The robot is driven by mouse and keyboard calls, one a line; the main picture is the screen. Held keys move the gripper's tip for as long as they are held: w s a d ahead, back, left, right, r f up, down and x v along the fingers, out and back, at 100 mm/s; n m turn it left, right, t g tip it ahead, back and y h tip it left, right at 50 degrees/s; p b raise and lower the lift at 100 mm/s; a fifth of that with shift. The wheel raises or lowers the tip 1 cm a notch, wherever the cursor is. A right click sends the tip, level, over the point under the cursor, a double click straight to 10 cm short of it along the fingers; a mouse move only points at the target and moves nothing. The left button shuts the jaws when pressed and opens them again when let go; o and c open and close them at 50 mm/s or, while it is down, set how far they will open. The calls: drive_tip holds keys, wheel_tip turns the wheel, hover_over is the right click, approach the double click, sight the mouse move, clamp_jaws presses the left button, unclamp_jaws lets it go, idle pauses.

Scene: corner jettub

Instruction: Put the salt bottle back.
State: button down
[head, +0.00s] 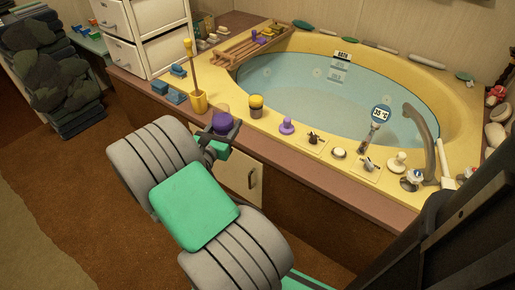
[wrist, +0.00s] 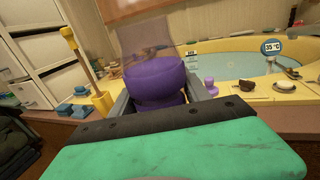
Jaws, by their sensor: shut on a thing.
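The salt bottle (head: 222,121) is purple in its lower part, with a see-through part above. It is between the fingers of my gripper (head: 221,130), which is shut on it. It is held in front of the tub's near rim, close to the wooden ledge. In the wrist view the bottle (wrist: 155,82) stands roughly upright between the grey fingers, and its bottom is hidden behind my gripper's body. A similar jar with a yellow top (head: 256,103) stands on the yellow tub rim (head: 325,148), just right of the held bottle.
A yellow mug (head: 198,102) with a long-handled brush and blue blocks (head: 175,95) stand left of the bottle. A purple knob-shaped thing (head: 287,126), taps and a curved spout (head: 432,145) line the rim rightward. White drawers (head: 140,35) stand behind left.

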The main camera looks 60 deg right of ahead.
drive_tip(key=s+d+f+m+g, duration=0.1)
drive_tip(key=s+d+f+g, duration=0.15)
drive_tip(key=s+d, duration=0.2)
drive_tip(key=d+f+b, duration=0.2)
drive_tip(key=d+f, duration=0.1)
drive_tip(key=d, duration=0.1)
drive_tip(key=d+f+b, duration=0.3)
drive_tip(key=d, duration=0.1)
drive_tip(key=d+f+b, duration=0.3)
drive_tip(key=d, duration=0.1)
drive_tip(key=shift+f, duration=0.35)
drive_tip(key=f+b, duration=0.1)
drive_tip(key=f, duration=0.1)
drive_tip(key=f+b, duration=0.1)
drive_tip(key=shift+w+d+f, duration=0.1)
drive_tip(key=shift+d+f, duration=0.1)
drive_tip(key=shift+f, duration=0.15)
drive_tip(key=shift+r, duration=0.2)
drive_tip(key=c, duration=0.5)
unclamp_jaws()
drive_tip(key=shift+f, duration=0.2)
drive_tip(key=shift+r, duration=0.1)
